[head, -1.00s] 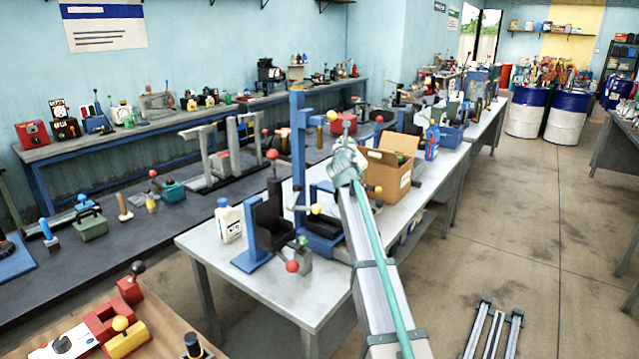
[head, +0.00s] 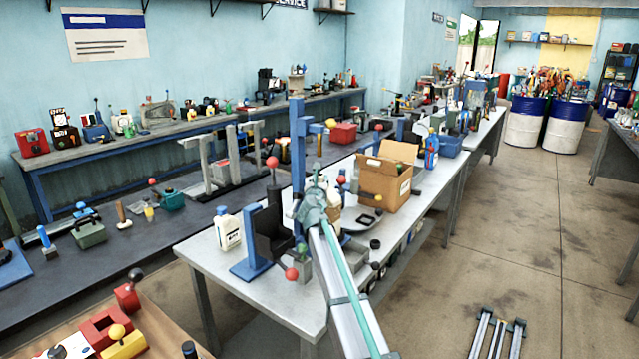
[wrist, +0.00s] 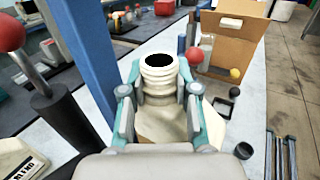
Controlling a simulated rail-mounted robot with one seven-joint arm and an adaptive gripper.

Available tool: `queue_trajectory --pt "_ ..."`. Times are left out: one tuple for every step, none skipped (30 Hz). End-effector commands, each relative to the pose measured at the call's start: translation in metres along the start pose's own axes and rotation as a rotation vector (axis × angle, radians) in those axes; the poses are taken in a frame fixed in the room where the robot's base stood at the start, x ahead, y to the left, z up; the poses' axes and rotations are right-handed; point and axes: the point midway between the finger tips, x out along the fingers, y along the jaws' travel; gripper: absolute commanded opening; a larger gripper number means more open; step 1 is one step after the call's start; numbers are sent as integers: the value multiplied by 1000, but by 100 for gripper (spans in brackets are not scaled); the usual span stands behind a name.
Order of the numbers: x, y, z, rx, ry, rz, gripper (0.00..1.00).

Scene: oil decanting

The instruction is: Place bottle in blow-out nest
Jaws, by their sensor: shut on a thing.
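A cream bottle (wrist: 160,75) with a ribbed, open neck stands about upright between the fingers of my gripper (wrist: 158,97) in the wrist view. My gripper is shut on it, with a teal-and-grey finger on each side. In the head view my gripper (head: 314,205) is over the middle of the light table, beside the blue post, and largely hides the bottle. A second white bottle with a label (head: 228,229) stands at the table's left end; a labelled bottle (wrist: 18,160) shows at the wrist view's lower left. I cannot tell which fixture is the blow-out nest.
A blue post (wrist: 85,60) rises close to the left of my gripper. A black block on a blue bracket (head: 268,234) and red-knobbed levers stand nearby. An open cardboard box (head: 384,180) is behind right. A small black square frame (wrist: 222,107) lies right of the bottle.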

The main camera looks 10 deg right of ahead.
Motion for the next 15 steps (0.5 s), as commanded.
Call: queue_trajectory --pt "0 0 -1 0 0 0 0" --pt "0 0 -1 0 -1 0 0" --pt "0 0 0 0 -1 0 0" --pt "0 0 0 0 -1 1 0" --pt "0 0 0 0 -1 0 0" --pt "0 0 0 0 -1 1 0" --pt "0 0 0 0 -1 0 0" --pt "0 0 -1 0 -1 0 0" --pt "0 0 -2 0 -1 0 0" --pt "0 0 -3 0 -1 1 0" --pt "0 0 -4 0 0 0 0" --pt "0 0 -3 0 0 0 33" --pt "0 0 -3 0 0 0 38" --pt "0 0 -3 0 0 0 43" --pt "0 0 -3 0 0 0 50"
